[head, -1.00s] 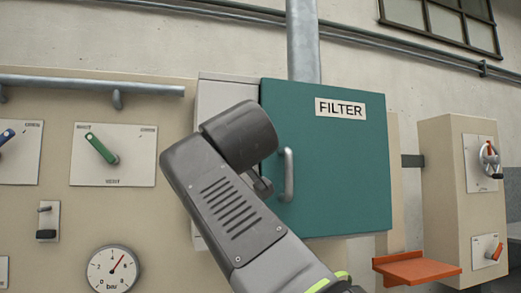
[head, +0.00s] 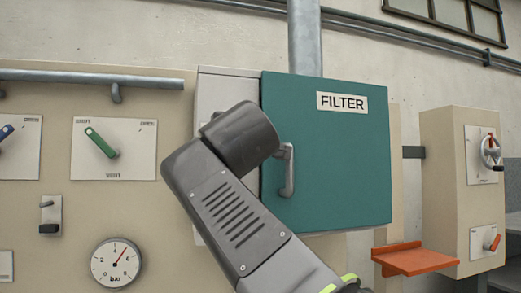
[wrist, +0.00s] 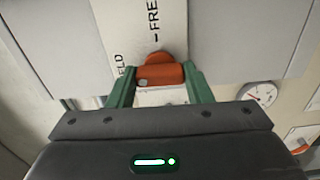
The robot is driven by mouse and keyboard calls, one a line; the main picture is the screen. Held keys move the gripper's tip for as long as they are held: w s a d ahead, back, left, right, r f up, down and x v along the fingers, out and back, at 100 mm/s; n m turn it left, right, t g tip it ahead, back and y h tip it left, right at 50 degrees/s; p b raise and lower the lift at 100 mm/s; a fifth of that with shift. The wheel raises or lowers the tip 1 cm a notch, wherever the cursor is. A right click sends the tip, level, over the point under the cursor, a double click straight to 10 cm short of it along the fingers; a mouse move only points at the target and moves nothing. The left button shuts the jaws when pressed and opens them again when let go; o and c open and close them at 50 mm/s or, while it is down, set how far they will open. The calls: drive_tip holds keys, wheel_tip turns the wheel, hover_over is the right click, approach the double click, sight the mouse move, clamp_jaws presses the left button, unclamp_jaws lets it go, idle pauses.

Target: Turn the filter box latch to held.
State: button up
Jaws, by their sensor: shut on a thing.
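The filter box has a teal door (head: 345,185) with a FILTER label and a grey handle (head: 288,172). In the wrist view, the orange latch (wrist: 160,75) sits on a white plate (wrist: 150,20). The plate reads FREE above the latch and shows part of a second word, "ELD", to its left. My gripper (wrist: 160,82) has its two green fingers on either side of the latch and is shut on it. Which mark the latch points to is not clear. In the head view, my arm hides the latch and the gripper.
A panel at the left carries a green lever (head: 101,143), a blue lever (head: 6,132) and a pressure gauge (head: 116,263). An orange shelf (head: 416,260) sticks out at lower right, beside a beige cabinet (head: 450,190) with small cranks. A grey rail (head: 90,78) runs above the panel.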

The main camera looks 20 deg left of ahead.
drive_tip(key=shift+n, duration=0.3)
drive_tip(key=o, duration=1)
drive_tip(key=shift+b+v, duration=2)
drive_tip(key=shift+v, duration=4.85)
drive_tip(key=shift+s, duration=0.1)
drive_tip(key=shift+a, duration=0.1)
